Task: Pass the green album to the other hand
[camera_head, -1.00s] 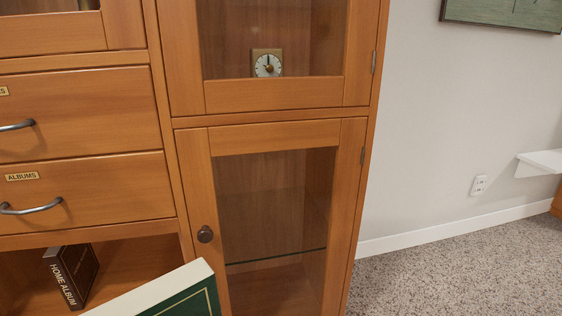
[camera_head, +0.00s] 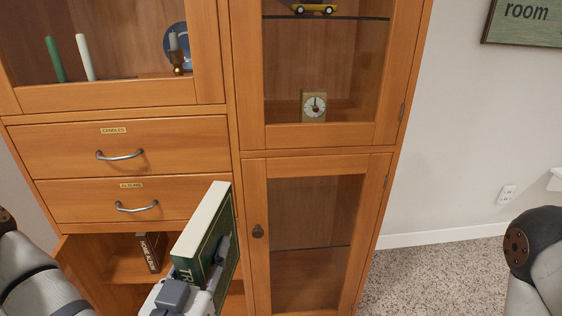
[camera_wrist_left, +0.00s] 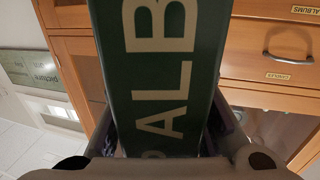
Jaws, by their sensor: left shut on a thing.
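The green album (camera_head: 217,240), with a cream page edge and gold lettering, is held upright and tilted in front of the cabinet in the head view. My left gripper (camera_head: 205,268) is shut on its lower part. In the left wrist view the album's lettered spine (camera_wrist_left: 160,80) fills the middle, with the gripper's fingers (camera_wrist_left: 160,125) on both sides. My right gripper is out of view; only part of my right arm shows at the right edge of the head view.
A wooden cabinet (camera_head: 240,140) stands close behind the album, with labelled drawers (camera_head: 130,150) and a glass door (camera_head: 310,240). A dark home album (camera_head: 148,250) leans in the open lower compartment. Carpeted floor (camera_head: 440,275) is clear at right.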

